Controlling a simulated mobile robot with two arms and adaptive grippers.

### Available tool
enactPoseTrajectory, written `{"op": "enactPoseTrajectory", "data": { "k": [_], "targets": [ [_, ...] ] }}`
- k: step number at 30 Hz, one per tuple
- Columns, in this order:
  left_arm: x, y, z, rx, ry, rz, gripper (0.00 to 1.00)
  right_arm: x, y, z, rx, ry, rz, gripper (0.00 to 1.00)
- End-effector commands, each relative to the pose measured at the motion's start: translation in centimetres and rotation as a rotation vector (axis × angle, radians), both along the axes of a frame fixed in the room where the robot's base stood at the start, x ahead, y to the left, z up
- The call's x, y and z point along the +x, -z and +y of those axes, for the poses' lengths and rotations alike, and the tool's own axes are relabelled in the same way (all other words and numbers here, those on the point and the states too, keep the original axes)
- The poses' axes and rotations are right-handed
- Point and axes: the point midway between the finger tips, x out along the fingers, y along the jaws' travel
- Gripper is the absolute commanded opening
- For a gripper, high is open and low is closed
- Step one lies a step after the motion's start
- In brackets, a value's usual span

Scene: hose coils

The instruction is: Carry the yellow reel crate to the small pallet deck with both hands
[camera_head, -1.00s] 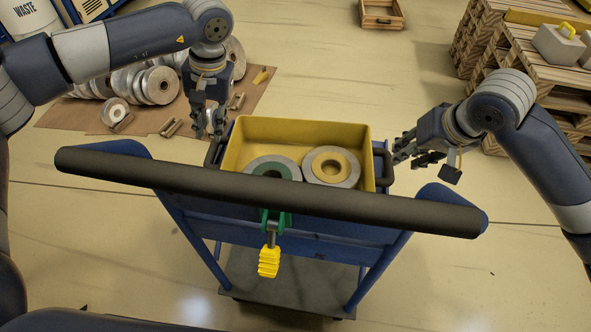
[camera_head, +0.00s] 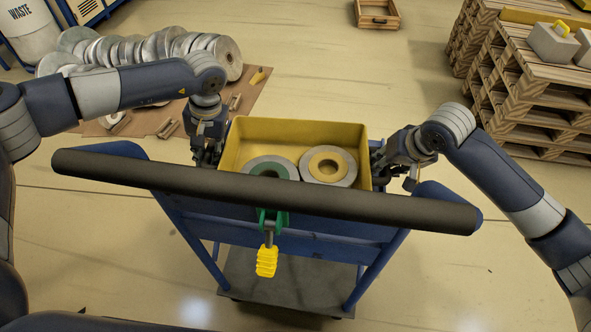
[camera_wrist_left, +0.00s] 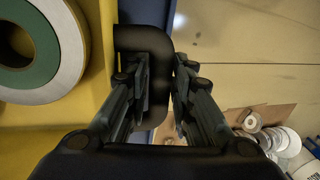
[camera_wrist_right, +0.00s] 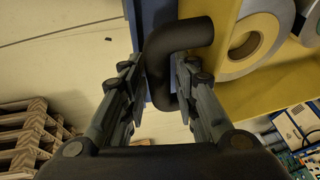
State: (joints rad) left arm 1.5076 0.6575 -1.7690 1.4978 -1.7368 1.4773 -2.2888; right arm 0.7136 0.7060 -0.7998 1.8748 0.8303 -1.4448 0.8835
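The yellow reel crate (camera_head: 300,133) stands on top of the blue cart (camera_head: 325,239) and holds two reels, one with a green centre (camera_head: 270,169) and one with a yellow centre (camera_head: 328,164). My left gripper (camera_wrist_left: 162,75) has its fingers on either side of the crate's black left handle (camera_wrist_left: 143,37); whether they press on it is unclear. My right gripper (camera_wrist_right: 161,75) is open, its fingers either side of the black right handle (camera_wrist_right: 185,33), with some gap showing.
The cart's dark push bar (camera_head: 260,190) crosses in front of the crate. Wooden pallets (camera_head: 535,90) stand at the right, carrying a grey block (camera_head: 553,43). Metal reels (camera_head: 150,48) lie at the back left.

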Motion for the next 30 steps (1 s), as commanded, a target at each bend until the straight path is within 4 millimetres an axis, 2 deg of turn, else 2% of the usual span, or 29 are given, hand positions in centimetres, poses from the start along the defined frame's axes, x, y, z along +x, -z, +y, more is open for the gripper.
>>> {"op": "enactPoseTrajectory", "data": {
  "k": [11, 14, 15, 30],
  "targets": [
    [-0.01, 0.55, 0.11, 0.001, 0.001, 0.000, 0.22, 0.22, 0.49, 0.07, 0.000, -0.001, -0.001, 0.28],
    [-0.01, 0.53, 0.11, 0.001, 0.001, 0.000, 0.02, 0.21, 0.48, 0.07, 0.000, -0.001, -0.001, 0.07],
    [-0.01, 0.53, 0.11, 0.001, 0.001, 0.000, 0.00, 0.21, 0.47, 0.07, 0.000, -0.001, -0.001, 0.00],
    [0.20, -0.04, 0.07, -0.001, 0.000, -0.006, 0.00, 0.44, -0.19, 0.13, 0.003, 0.000, -0.011, 0.00]
  ]
}}
